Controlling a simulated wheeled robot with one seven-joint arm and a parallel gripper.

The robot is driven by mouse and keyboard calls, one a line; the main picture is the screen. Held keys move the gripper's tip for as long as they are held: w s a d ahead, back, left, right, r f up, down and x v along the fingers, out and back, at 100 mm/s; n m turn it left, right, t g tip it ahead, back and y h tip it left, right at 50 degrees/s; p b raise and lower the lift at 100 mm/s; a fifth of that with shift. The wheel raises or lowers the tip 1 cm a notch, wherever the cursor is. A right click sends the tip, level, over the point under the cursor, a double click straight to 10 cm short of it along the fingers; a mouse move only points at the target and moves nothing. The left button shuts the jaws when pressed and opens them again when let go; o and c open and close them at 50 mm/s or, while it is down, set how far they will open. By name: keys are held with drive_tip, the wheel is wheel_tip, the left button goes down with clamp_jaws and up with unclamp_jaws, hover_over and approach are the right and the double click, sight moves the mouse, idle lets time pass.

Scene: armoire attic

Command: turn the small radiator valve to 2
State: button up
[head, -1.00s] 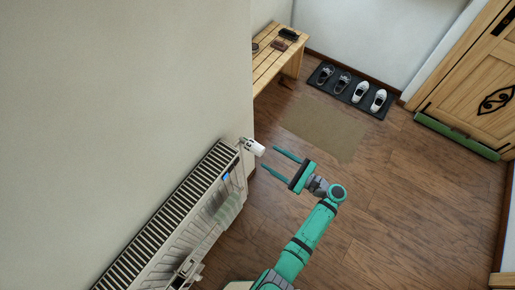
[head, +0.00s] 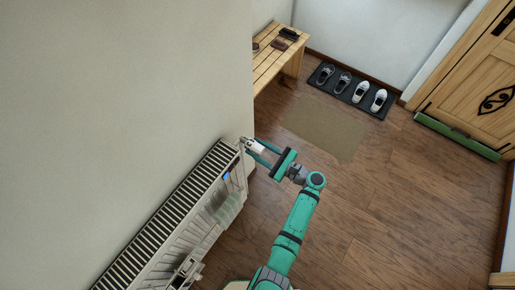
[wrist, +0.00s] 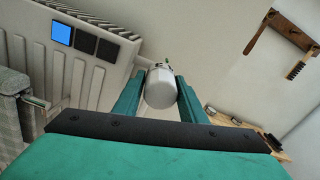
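The small radiator valve (head: 254,147) is a white knob at the far top end of the white radiator (head: 208,170), beside the wall corner. My gripper (head: 256,148) has its two green fingers on either side of the knob. In the wrist view the valve (wrist: 160,88) shows its rounded end between the two fingers (wrist: 160,80), with narrow gaps seeming to remain on both sides. The gripper looks open, and I cannot tell whether a finger touches the knob. The numbers on the valve are too small to read.
A wooden bench (head: 272,62) with brushes stands behind the wall corner. A shoe mat (head: 349,97) with shoes lies on the floor by the back wall. A wooden door (head: 470,90) is at the right. The wood floor to the right of my arm is clear.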

drive_tip(key=shift+d, duration=0.1)
drive_tip(key=c, duration=0.4)
drive_tip(key=shift+d, duration=0.15)
drive_tip(key=shift+f+n, duration=0.1)
drive_tip(key=shift+n, duration=0.4)
drive_tip(key=n, duration=0.8)
drive_tip(key=shift+a+n, duration=0.2)
drive_tip(key=shift+n, duration=0.2)
drive_tip(key=n, duration=0.9)
drive_tip(key=shift+s+n, duration=0.1)
drive_tip(key=shift+n, duration=0.5)
